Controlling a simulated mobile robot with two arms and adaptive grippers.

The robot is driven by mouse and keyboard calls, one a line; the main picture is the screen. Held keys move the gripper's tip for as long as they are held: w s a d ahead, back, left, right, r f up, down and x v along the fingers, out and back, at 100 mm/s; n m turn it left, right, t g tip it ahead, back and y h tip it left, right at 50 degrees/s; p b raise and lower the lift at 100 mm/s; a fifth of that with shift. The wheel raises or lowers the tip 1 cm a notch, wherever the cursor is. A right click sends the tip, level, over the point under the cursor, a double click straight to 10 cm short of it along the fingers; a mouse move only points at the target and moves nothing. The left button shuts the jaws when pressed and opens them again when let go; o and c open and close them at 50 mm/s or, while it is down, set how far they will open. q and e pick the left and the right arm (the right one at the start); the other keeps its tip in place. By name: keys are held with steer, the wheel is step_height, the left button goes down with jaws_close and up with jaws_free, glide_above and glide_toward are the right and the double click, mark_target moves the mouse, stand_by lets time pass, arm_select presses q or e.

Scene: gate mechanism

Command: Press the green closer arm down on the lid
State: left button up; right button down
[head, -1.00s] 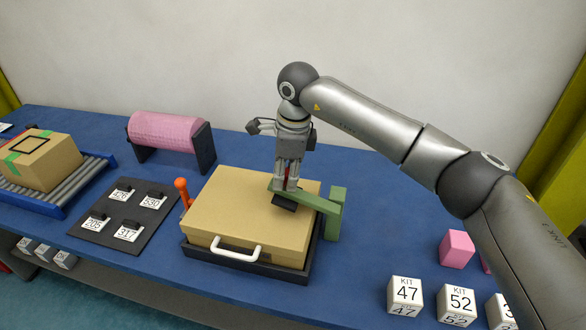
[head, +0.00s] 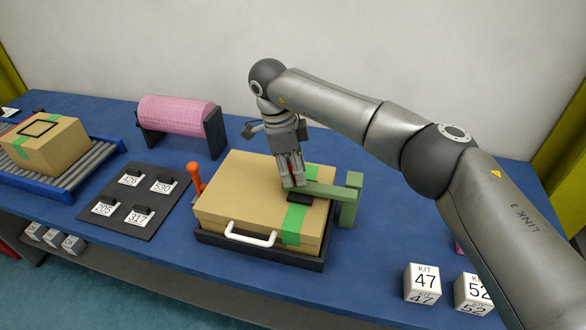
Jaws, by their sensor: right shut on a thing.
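The green closer arm (head: 332,191) reaches left from a green post (head: 350,205) at the right of the box and lies low over the tan lid (head: 255,180). A black pad (head: 300,198) under its free end appears to rest flat on the lid. A green tape strip (head: 293,226) runs across the lid and down the front of the box. My right gripper (head: 292,184) is shut on the free end of the closer arm, pointing down. Its fingers partly hide that end. My left gripper is not in view.
The box sits in a black tray (head: 260,256) with a white handle (head: 249,236) in front. An orange lever (head: 195,177) stands left of it. A board of numbered tags (head: 138,201), a pink roll (head: 177,115), a conveyor (head: 60,180) and kit cubes (head: 422,284) are around.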

steer(key=shift+s+f, duration=0.1)
steer(key=shift+f, duration=0.15)
steer(key=c, duration=1.4)
jaws_free()
steer(key=o, duration=0.3)
steer(key=shift+a, duration=0.1)
steer(key=shift+r, duration=0.35)
steer(key=r, duration=0.3)
steer(key=a+r, duration=0.1)
steer(key=r, duration=0.3)
steer(key=a+r, duration=0.1)
steer(key=r, duration=0.3)
steer(key=shift+a+r, duration=0.1)
steer(key=shift+a, duration=0.05)
